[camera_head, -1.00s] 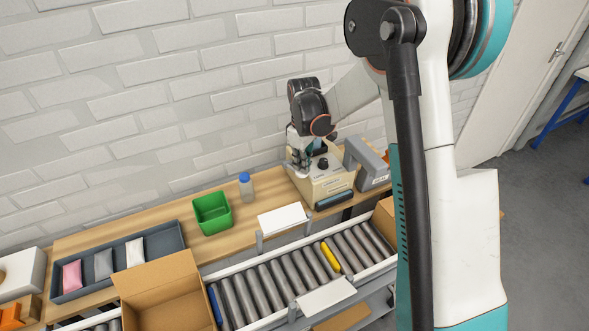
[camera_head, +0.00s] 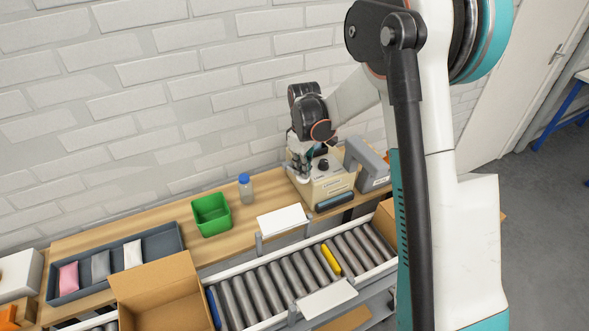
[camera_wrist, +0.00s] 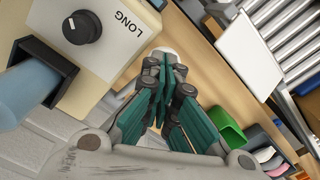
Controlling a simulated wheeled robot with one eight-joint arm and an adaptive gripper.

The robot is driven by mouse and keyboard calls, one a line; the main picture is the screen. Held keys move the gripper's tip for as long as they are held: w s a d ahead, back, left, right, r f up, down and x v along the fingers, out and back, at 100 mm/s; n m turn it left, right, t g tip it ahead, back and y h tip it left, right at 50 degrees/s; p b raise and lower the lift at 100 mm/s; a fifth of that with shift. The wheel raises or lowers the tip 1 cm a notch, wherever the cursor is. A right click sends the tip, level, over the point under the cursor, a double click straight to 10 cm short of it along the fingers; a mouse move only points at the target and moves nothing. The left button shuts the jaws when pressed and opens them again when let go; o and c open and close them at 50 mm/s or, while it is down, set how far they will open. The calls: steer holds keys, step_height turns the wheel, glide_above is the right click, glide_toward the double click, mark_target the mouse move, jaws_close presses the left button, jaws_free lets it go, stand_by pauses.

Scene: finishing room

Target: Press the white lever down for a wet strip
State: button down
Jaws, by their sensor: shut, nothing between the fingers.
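The beige tape machine (camera_head: 328,192) stands at the right end of the wooden bench. In the wrist view its panel (camera_wrist: 112,22) carries a black knob (camera_wrist: 82,27) and the word LONG. A small white rounded piece (camera_wrist: 166,51), which looks like the end of the white lever, shows right at my fingertips. The rest of the lever is hidden. My gripper (camera_wrist: 164,66) is shut and empty, with its tips at or just in front of that white piece; I cannot tell whether they touch. In the head view my gripper (camera_head: 299,168) is beside the machine's left side.
A grey device (camera_head: 368,164) stands right of the machine. Left of it are a blue-capped bottle (camera_head: 246,189), a green bin (camera_head: 228,222) and a white sheet (camera_head: 282,220). A roller conveyor (camera_head: 270,282) runs in front, with an open carton (camera_head: 150,290). The brick wall is close behind.

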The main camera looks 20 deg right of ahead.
mark_target(305, 182)
steer(key=shift+f, duration=0.1)
steer(key=shift+s+f+b, duration=0.25)
steer(key=shift+f+b, duration=0.15)
steer(key=shift+b, duration=0.1)
steer(key=shift+d, duration=0.1)
steer(key=shift+s+f+b, duration=0.2)
steer(key=shift+f+b, duration=0.3)
steer(key=shift+f, duration=0.15)
stand_by(0.4)
steer(key=shift+s+f+b, duration=0.2)
steer(key=shift+f+b, duration=0.15)
steer(key=shift+b, duration=0.15)
steer(key=shift+f, duration=0.2)
steer(key=shift+s+d+f+b, duration=0.1)
steer(key=shift+s+f+b, duration=0.15)
steer(key=shift+b, duration=0.2)
